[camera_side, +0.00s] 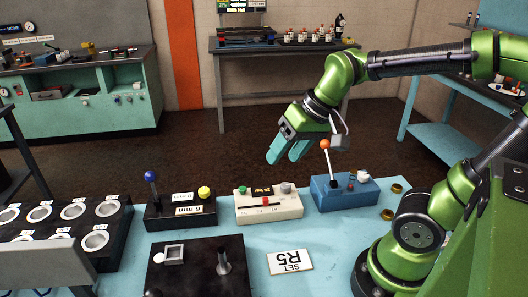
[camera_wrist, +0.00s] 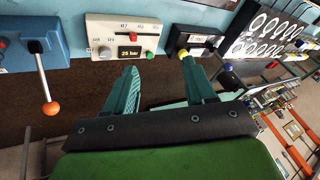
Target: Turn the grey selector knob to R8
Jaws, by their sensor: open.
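The grey selector knob (camera_side: 286,187) sits at the right end of the cream control box (camera_side: 262,213) in the side view. In the wrist view the knob (camera_wrist: 104,52) is left of the lit display, which reads 25 bar (camera_wrist: 130,51). Its pointer direction is too small to tell. My gripper (camera_side: 285,158) is open and empty, in the air above and behind the box, apart from the knob. In the wrist view the fingertips (camera_wrist: 160,66) point towards the box's green button. A card (camera_side: 290,261) lying upside down on the table reads SET R5.
The blue box (camera_side: 340,196) has an upright orange-tipped lever (camera_side: 328,160) close to my gripper's right. A dark box (camera_side: 180,212) with a blue-tipped lever stands left.

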